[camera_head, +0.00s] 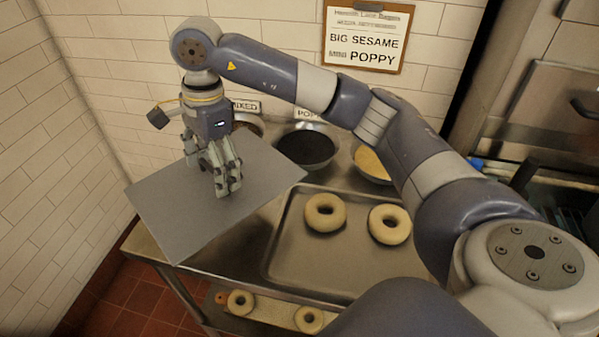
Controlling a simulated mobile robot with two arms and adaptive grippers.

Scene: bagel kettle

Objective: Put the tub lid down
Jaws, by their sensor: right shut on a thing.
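The tub lid, a flat grey rectangular sheet (180,220), is at the left of the steel table, tilted in the picture and reaching past the table's left edge. My right gripper (227,188) is over the lid's middle, fingers pointing down, shut on it. The fingers hide the spot where they grip. I cannot tell whether the lid touches the table or hangs above it. The lid covers part of the bowl labelled MIXED (247,124). My left gripper is out of view.
A bowl of dark seeds (306,147) and a bowl of pale seeds (371,162) stand at the back. A metal tray (335,262) with two bagels (325,212) lies right of the lid. More bagels (240,302) sit on a lower shelf. A sign (366,36) hangs on the wall.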

